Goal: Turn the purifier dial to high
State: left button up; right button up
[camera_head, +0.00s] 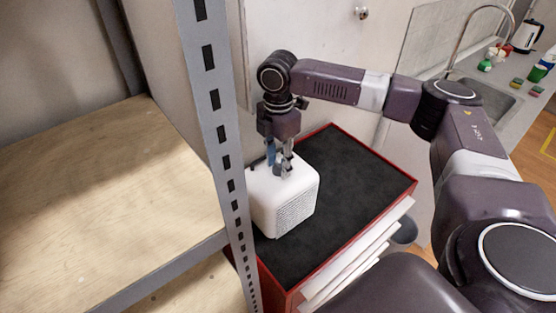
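The white purifier (282,205) is a rounded box with a grille of small holes on its front right side. It stands at the left end of the black top of a red cabinet. My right gripper (279,170) points down at the purifier's top, with its fingers at or just above the surface. The dial is not clearly seen; the fingers cover the middle of the top. I cannot tell whether the fingers are open or shut on it. My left gripper is not in view.
A grey perforated shelf post (217,120) rises just left of the purifier, with wooden shelves (105,200) beyond it. The cabinet's black top (350,185) is clear to the right. A counter with a sink (486,98) and kettle (527,36) is at upper right.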

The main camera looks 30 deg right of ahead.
jog(key=shift+s, duration=0.1)
jog(key=c, duration=0.7)
jog(key=shift+c, duration=0.9)
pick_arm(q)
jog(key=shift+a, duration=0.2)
